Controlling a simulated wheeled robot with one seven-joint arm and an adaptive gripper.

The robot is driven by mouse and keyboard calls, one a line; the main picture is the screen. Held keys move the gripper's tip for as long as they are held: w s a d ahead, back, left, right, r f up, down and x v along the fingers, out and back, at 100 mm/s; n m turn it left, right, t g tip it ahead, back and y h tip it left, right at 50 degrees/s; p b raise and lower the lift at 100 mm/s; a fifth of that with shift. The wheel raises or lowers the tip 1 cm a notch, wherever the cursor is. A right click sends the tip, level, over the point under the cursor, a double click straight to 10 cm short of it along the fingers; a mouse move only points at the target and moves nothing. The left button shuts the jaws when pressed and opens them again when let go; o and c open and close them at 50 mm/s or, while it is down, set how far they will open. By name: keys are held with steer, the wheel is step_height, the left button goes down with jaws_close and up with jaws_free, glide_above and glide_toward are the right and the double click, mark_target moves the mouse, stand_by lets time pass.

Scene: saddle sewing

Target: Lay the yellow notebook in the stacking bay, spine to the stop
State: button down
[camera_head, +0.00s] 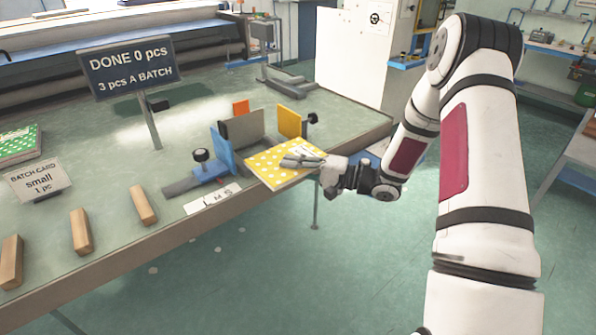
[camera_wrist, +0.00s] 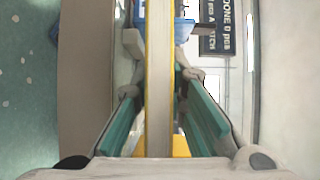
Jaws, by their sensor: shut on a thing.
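The yellow notebook (camera_head: 264,168) has white dots and a pale label. It lies roughly flat at the front edge of the stacking bay, its near corner out past the table edge. My gripper (camera_head: 303,160) is shut on its right side. In the wrist view the notebook (camera_wrist: 158,110) shows edge-on between the two green-padded fingers. The bay has a blue side wall (camera_head: 222,152), a grey upright plate (camera_head: 243,129) at the back and a yellow plate (camera_head: 289,121) at the right. I cannot tell which edge is the spine, or whether the notebook touches the bay floor.
Several wooden blocks (camera_head: 143,205) line the table front. A sign (camera_head: 127,68) reads "DONE 0 pcs"; a batch card (camera_head: 38,180) reads small, 1 pc. A green notebook (camera_head: 18,142) lies far left.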

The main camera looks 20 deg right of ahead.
mark_target(273, 153)
steer(key=w+a+b, duration=0.1)
steer(key=w, duration=0.2)
steer(key=w+a+b, duration=0.1)
steer(key=w, duration=0.1)
steer(key=w+b, duration=0.1)
steer(key=w, duration=0.2)
steer(key=shift+w+a+f, duration=0.3)
steer(key=shift+a+f, duration=0.1)
steer(key=shift+s+f, duration=0.1)
steer(key=shift+f, duration=0.5)
steer(key=shift+f+b, duration=0.35)
steer(key=c, duration=1.5)
jaws_free()
steer(key=shift+c, duration=0.2)
steer(key=shift+s+f, duration=0.1)
steer(key=shift+f, duration=0.15)
steer(key=shift+s+d+f, duration=0.1)
steer(key=shift+s, duration=0.05)
